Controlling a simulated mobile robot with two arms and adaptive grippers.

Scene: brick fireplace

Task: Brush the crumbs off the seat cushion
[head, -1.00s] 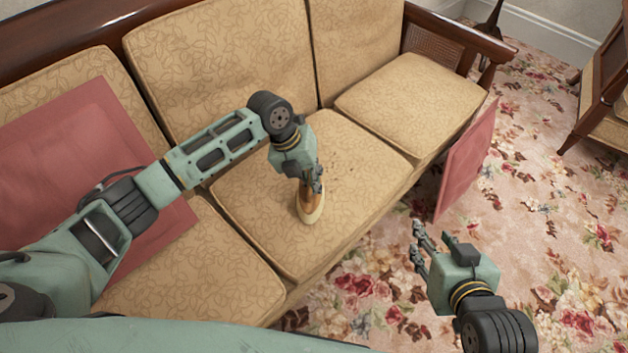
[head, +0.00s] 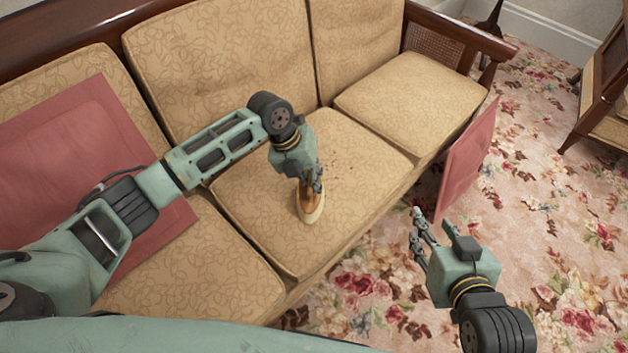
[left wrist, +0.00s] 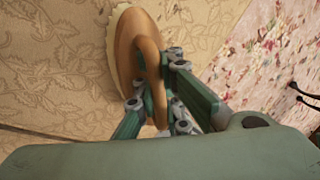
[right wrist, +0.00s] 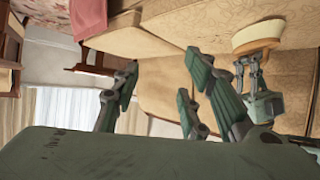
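The middle seat cushion (head: 252,225) of the tan patterned sofa has small dark crumbs (head: 335,168) scattered on it. A wooden brush (head: 310,205) with pale bristles rests at or just above the cushion, to the near side of the crumbs. My left gripper (head: 310,182) is shut on its handle; the left wrist view shows the brush (left wrist: 128,50) with the handle loop between the fingers. My right gripper (head: 419,240) is open and empty over the carpet in front of the sofa. The right wrist view shows its spread fingers, with the brush (right wrist: 256,36) beyond.
A red cloth (head: 70,160) covers part of the left seat and backrest. Another red panel (head: 466,160) hangs at the sofa's front right. The right seat cushion (head: 410,100) is bare. Floral carpet (head: 545,240) lies open at right, with a wooden chair (head: 600,110) beyond.

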